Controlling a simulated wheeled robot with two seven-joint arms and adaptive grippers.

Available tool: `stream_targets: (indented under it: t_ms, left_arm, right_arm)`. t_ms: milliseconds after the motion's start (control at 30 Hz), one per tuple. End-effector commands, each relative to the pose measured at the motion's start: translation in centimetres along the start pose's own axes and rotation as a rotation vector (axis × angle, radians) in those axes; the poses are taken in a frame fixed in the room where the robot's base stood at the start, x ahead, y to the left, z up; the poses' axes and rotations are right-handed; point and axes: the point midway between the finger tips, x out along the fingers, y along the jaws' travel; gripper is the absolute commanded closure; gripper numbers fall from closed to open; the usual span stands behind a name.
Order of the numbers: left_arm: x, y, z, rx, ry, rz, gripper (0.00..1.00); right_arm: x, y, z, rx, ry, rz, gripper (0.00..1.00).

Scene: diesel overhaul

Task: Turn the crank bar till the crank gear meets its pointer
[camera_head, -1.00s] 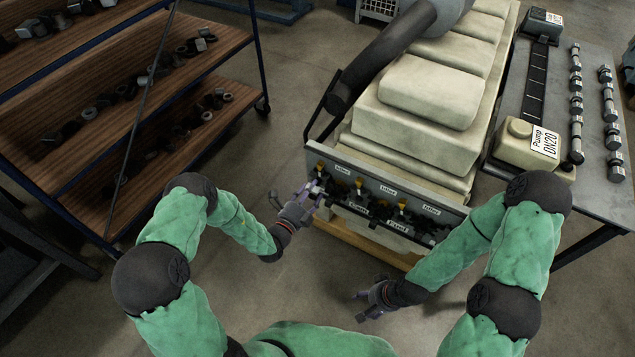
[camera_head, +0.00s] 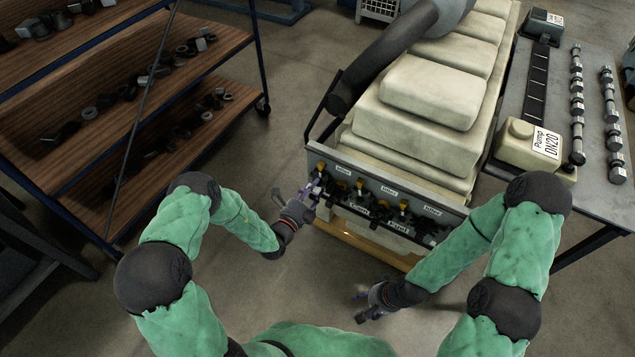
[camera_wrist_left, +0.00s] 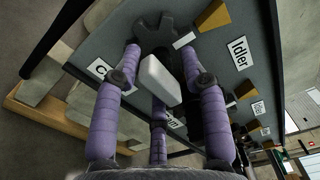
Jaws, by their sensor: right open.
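My left gripper (camera_head: 311,192) is at the left end of the engine's front panel. In the left wrist view its purple fingers (camera_wrist_left: 161,62) stand either side of a pale grey block-shaped bar (camera_wrist_left: 160,80), seemingly the crank bar. I cannot tell whether the fingers touch it. A dark toothed gear (camera_wrist_left: 154,34) shows beyond the fingertips, near a brass-coloured pointer (camera_wrist_left: 214,16). A partly hidden label starting with C (camera_wrist_left: 98,69) and an Idler label (camera_wrist_left: 239,53) are on the panel. My right gripper (camera_head: 366,302) is open and empty, low in front of the engine.
The cream engine (camera_head: 430,92) stands on an orange-brown base (camera_head: 365,240). A grey table (camera_head: 600,195) at right carries a Pump DN20 box (camera_head: 525,147) and dark metal parts. Wooden shelves (camera_head: 160,115) stand at left. The floor between my arms is clear.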

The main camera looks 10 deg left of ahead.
Motion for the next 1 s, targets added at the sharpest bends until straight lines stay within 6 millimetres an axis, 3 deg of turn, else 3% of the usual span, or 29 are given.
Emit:
stream_targets:
  t_ms: [533, 1000]
  left_arm:
    - [-0.2, 0.1, 0.0, -0.001, 0.000, 0.004, 0.39]
    - [-5.9, 0.0, 0.1, -0.003, -0.003, 0.007, 0.39]
  right_arm:
    - [-0.1, 0.0, 0.0, 0.000, 0.000, 0.000, 0.39]
    - [-2.2, -0.8, 0.1, 0.000, 0.000, 0.000, 0.39]
